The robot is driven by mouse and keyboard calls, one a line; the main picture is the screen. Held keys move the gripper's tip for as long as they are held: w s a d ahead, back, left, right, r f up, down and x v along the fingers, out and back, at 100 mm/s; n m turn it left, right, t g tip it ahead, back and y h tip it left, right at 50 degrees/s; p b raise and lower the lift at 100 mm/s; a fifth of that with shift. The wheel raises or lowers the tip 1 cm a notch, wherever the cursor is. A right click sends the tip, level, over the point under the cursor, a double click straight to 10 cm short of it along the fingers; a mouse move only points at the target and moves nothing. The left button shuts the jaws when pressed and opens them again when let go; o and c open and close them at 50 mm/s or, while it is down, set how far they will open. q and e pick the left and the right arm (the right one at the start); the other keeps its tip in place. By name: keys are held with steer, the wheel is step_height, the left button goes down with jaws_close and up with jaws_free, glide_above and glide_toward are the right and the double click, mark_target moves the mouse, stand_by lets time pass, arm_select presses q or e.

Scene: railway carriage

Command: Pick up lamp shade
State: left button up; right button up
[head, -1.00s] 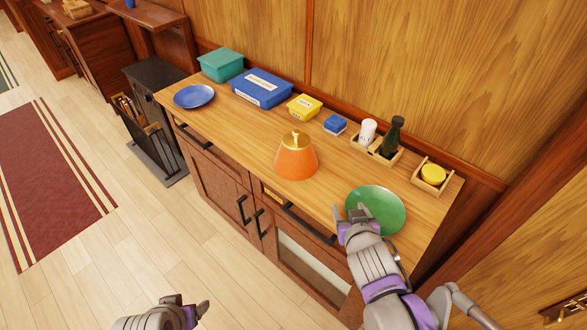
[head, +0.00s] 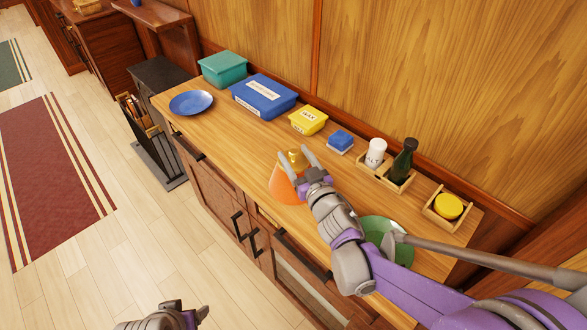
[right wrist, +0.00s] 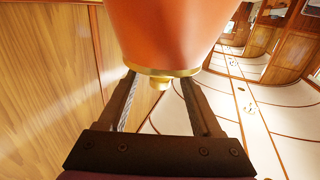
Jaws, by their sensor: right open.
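The lamp shade (head: 279,188) is an orange cone with a gold cap, standing upright on the wooden cabinet top (head: 235,145). My right gripper (head: 296,158) is open at its top, with one finger on each side of the gold cap. In the right wrist view the shade (right wrist: 165,30) fills the upper middle. Its gold cap and knob sit between the open fingers of the right gripper (right wrist: 160,88), with gaps beside the knob. My left gripper (head: 188,314) is at the bottom edge of the head view, away from the cabinet, and only partly in frame.
A green plate (head: 372,228) lies partly under my right arm. A blue plate (head: 191,102), teal box (head: 223,68), blue box (head: 264,97), yellow box (head: 308,120) and small blue box (head: 340,140) stand along the cabinet. A dark bottle (head: 403,160) stands in a holder at right.

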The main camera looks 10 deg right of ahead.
steer(key=x, duration=0.4)
steer(key=shift+w+p, duration=0.2)
steer(key=shift+p, duration=0.1)
jaws_close()
stand_by(1.1)
